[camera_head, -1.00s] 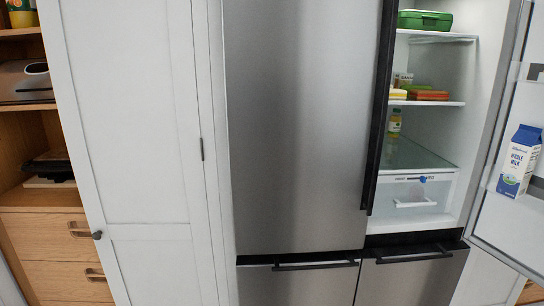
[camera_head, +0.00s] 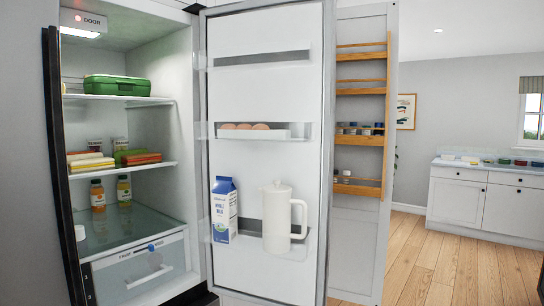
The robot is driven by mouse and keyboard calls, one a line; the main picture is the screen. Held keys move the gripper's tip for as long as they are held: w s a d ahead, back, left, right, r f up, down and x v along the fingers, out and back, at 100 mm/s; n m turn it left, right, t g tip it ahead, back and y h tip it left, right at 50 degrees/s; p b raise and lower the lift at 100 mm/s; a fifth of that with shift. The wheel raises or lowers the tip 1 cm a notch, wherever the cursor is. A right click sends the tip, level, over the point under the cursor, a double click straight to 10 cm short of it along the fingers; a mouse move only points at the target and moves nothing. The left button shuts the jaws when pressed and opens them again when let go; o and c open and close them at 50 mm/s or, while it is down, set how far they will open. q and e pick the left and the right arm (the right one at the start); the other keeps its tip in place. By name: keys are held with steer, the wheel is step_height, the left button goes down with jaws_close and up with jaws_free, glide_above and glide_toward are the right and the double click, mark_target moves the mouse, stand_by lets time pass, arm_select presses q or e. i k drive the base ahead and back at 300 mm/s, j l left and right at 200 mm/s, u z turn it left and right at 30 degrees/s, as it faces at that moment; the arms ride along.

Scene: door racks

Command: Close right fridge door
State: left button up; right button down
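The right fridge door (camera_head: 264,88) stands wide open, its white inner side facing me. Its racks hold eggs (camera_head: 246,127), a milk carton (camera_head: 223,210) and a white pitcher (camera_head: 281,217). The open fridge compartment (camera_head: 150,62) is to the left of the door, with a green box (camera_head: 115,85), food packs and two bottles on its shelves and a clear drawer (camera_head: 140,270) below. Neither of my grippers shows in the head view.
A tall cabinet door with wooden spice racks (camera_head: 360,140) stands open just right of the fridge door. Wooden floor (camera_head: 455,262) is clear at the right. A white counter cabinet (camera_head: 487,200) stands at the far right.

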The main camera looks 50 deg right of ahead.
mark_target(273, 63)
steer(key=l+u, duration=0.1)
steer(key=l, duration=0.55)
steer(key=l+u, duration=0.15)
steer(key=l, duration=0.55)
steer(key=l+u, duration=0.1)
steer(key=l, duration=0.55)
steer(key=k+l+u, duration=0.15)
steer(key=l, duration=0.55)
steer(key=l+u, duration=0.1)
steer(key=l, duration=0.55)
steer(key=k+l+u, duration=0.15)
steer(key=l, duration=0.5)
steer(key=k+l+u, duration=0.1)
steer(key=l, duration=0.55)
steer(key=k+l+u, duration=0.15)
steer(key=l, duration=0.45)
steer(key=k, duration=0.15)
